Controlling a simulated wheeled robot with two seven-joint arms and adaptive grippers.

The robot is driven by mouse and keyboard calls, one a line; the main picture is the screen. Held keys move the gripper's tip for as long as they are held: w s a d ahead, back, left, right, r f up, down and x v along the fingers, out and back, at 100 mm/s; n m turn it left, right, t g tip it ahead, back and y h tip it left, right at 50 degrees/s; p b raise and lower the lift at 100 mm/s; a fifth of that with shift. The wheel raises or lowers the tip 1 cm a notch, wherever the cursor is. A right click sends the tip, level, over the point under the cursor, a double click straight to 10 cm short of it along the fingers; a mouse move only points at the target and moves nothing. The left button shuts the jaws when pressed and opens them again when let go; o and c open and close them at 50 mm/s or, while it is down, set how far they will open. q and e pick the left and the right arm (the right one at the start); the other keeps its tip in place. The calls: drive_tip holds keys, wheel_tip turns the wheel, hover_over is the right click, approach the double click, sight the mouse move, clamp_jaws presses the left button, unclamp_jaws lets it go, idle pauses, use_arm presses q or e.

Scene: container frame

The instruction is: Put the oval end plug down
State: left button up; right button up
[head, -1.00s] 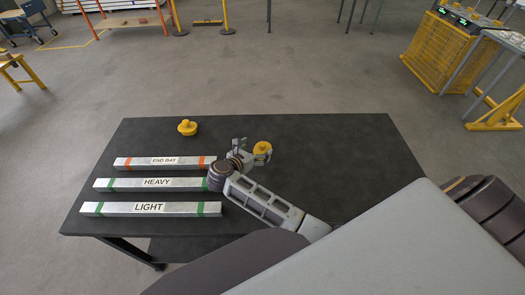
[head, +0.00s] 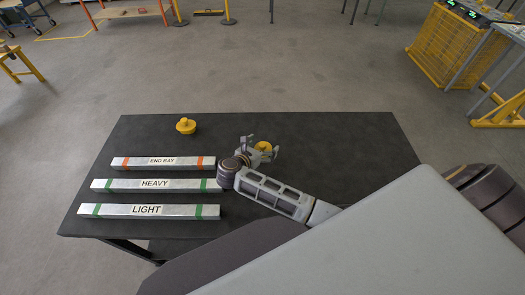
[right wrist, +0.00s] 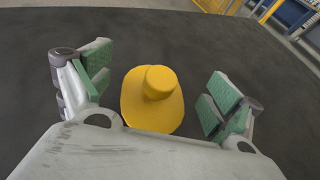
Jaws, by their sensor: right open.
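A yellow oval plug (head: 264,147) with a round knob on top rests on the dark table, right of the bars. In the right wrist view, this plug (right wrist: 150,112) stands upright between my fingers with a gap on both sides. My right gripper (head: 261,148) is open around it; the green-padded fingers (right wrist: 160,92) do not touch it. In the head view a finger hides part of the plug. A second yellow plug (head: 186,126) stands alone near the table's back left. My left gripper is not in view.
Three bars lie on the left of the table (head: 340,140): END BAY (head: 190,162), HEAVY (head: 110,185) and LIGHT (head: 110,210). My right wrist is close to the right end of the HEAVY bar. The back right of the table is clear.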

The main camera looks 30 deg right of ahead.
sight(262, 145)
drive_tip(key=shift+c, duration=0.8)
drive_tip(key=c, duration=1)
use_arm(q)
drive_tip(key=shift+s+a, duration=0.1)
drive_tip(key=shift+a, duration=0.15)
use_arm(e)
drive_tip(key=shift+c, duration=0.2)
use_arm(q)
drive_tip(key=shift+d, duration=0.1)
use_arm(e)
drive_tip(key=shift+r, duration=0.85)
wheel_tip(262, 145, up, 7)
drive_tip(key=shift+f+b, duration=0.1)
drive_tip(key=shift+b, duration=0.3)
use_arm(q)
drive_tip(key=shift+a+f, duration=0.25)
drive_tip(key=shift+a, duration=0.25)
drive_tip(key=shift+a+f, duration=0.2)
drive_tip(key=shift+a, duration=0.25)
use_arm(e)
drive_tip(key=shift+r, duration=0.75)
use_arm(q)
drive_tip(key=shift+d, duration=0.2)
